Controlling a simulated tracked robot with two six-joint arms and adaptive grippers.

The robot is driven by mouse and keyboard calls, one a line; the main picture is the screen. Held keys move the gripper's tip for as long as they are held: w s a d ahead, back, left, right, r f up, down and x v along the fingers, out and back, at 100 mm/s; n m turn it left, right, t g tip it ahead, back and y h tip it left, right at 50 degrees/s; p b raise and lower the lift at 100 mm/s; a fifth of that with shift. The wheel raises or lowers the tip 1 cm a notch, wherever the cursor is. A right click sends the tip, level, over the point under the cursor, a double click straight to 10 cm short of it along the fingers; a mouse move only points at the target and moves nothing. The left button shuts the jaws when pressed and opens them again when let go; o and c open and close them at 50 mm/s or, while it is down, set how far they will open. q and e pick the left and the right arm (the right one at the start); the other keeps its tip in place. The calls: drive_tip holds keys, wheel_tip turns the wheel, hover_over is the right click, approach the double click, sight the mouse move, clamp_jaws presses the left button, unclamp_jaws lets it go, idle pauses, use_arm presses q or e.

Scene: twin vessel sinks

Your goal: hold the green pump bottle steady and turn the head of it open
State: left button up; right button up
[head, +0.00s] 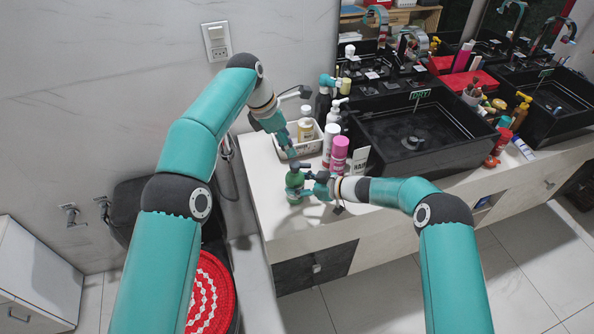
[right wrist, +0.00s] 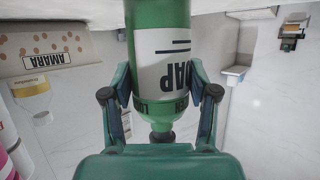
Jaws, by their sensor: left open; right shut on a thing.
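The green pump bottle (head: 295,182) stands near the counter's front left corner. My right gripper (head: 305,187) is shut on the bottle's body from the right. In the right wrist view the bottle (right wrist: 160,15) fills the middle, with a white label, and the fingers press on both sides of it. A narrow green part (right wrist: 161,132) shows at one end of it. My left gripper (head: 291,152) is open just above the bottle, pointing down at its top. The pump head is small and partly hidden there, and I cannot tell whether the fingers touch it.
A white tray (head: 283,152) with bottles lies behind the left gripper. A black vessel sink (head: 385,165) fills the counter to the right. The counter's front edge is close.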

use_arm(q)
drive_tip(key=s+d+m+g+h, duration=0.25)
drive_tip(key=s+d+m, duration=0.2)
drive_tip(key=d, duration=0.25)
drive_tip(key=n+t+h, duration=0.6)
drive_tip(key=t+h, duration=0.2)
drive_tip(key=h, duration=0.2)
approach(294, 166)
drive_tip(key=x, duration=0.3)
drive_tip(key=f+x, duration=0.1)
drive_tip(key=x, duration=0.6)
drive_tip(key=shift+w+d+f, duration=0.1)
drive_tip(key=shift+w+f, duration=0.1)
drive_tip(key=shift+w, duration=0.35)
clamp_jaws()
